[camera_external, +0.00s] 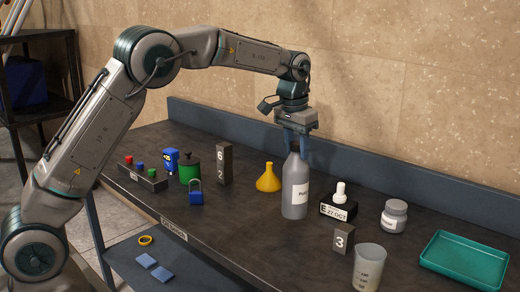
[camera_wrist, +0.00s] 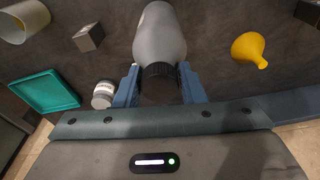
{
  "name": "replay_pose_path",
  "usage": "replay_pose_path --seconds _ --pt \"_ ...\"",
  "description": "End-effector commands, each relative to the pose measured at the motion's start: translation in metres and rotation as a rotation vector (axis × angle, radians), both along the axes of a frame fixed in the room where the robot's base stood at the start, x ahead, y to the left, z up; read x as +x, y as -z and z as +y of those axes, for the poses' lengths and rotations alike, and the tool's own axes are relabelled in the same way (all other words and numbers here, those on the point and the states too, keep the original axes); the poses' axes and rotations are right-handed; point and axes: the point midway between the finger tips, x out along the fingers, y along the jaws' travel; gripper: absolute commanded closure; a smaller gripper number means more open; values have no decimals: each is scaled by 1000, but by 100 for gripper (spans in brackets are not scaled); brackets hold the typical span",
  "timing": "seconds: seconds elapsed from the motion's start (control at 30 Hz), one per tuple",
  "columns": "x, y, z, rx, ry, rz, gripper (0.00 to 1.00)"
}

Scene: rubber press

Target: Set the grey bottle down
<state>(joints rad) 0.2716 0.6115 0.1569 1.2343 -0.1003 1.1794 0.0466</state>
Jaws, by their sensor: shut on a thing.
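The grey bottle (camera_external: 295,190) with a white label stands upright at the middle of the dark table, its base at or very near the tabletop; I cannot tell whether it touches. My gripper (camera_external: 297,150) points down from above and is shut on the bottle's neck. In the wrist view, the two blue fingers of my gripper (camera_wrist: 160,85) sit on either side of the black cap, and the grey bottle body (camera_wrist: 160,35) extends away beyond them. The bottle's base is hidden in the wrist view.
A yellow funnel (camera_external: 268,179) stands just left of the bottle.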

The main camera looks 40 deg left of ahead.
Motion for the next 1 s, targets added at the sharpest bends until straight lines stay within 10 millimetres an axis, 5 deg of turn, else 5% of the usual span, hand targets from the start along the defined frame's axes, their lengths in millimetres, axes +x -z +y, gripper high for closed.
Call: replay_pose_path --seconds 0.3,0.7,0.73,0.77,1.0 --pt "0 36 -1 0 1 1 100" --pt "0 42 0 0 1 -1 100" --pt "-1 42 0 0 1 2 55" --pt "-1 42 0 0 1 2 47" --pt "-1 42 0 0 1 2 42"
